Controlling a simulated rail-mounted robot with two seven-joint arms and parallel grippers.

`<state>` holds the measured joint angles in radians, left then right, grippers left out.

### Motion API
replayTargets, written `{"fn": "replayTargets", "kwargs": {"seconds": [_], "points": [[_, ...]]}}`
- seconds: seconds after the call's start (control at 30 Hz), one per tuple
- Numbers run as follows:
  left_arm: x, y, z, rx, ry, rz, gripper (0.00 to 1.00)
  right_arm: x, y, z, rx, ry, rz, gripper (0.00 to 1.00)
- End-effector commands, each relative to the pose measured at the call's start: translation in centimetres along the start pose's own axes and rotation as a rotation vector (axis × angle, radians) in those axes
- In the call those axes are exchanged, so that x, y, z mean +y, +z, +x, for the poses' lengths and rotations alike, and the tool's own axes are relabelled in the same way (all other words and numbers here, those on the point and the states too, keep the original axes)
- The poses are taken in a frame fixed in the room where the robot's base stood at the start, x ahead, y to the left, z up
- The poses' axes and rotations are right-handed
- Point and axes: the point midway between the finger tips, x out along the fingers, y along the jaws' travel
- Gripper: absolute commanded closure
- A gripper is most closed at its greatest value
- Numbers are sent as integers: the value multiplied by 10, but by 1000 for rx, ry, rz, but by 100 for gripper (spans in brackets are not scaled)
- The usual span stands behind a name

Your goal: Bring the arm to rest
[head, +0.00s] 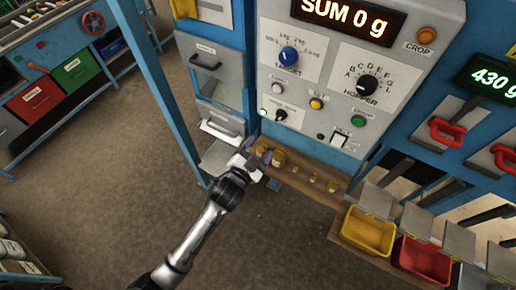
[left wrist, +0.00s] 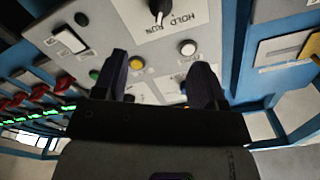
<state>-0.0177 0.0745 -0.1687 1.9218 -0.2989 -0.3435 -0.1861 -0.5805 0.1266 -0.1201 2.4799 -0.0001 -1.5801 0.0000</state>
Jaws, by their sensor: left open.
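My left gripper (head: 258,158) is at the centre of the head view, in front of the lower left part of the machine's control panel (head: 330,75). In the left wrist view the two dark fingers of the left gripper (left wrist: 160,80) stand apart, with nothing between them but the panel behind. The gripper is open and empty. My left arm reaches up to it from the bottom of the head view. My right gripper does not show in either view.
Brass weights (head: 312,177) stand on a wooden shelf right of the gripper. A yellow bin (head: 368,232) and a red bin (head: 425,260) sit lower right. A blue post (head: 160,90) rises left of the gripper. The floor (head: 90,190) at left is clear.

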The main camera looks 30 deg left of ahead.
Motion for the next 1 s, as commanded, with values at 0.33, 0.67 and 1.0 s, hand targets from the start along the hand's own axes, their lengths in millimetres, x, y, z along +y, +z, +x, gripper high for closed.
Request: {"fn": "replayTargets", "kwargs": {"seconds": [0.33,0.67,1.0], "points": [[0,0,0,0,0,0,35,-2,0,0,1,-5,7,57],[4,19,-1,-118,21,-47,35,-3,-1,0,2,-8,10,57],[4,45,-45,-599,123,-267,35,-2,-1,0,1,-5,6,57]]}}
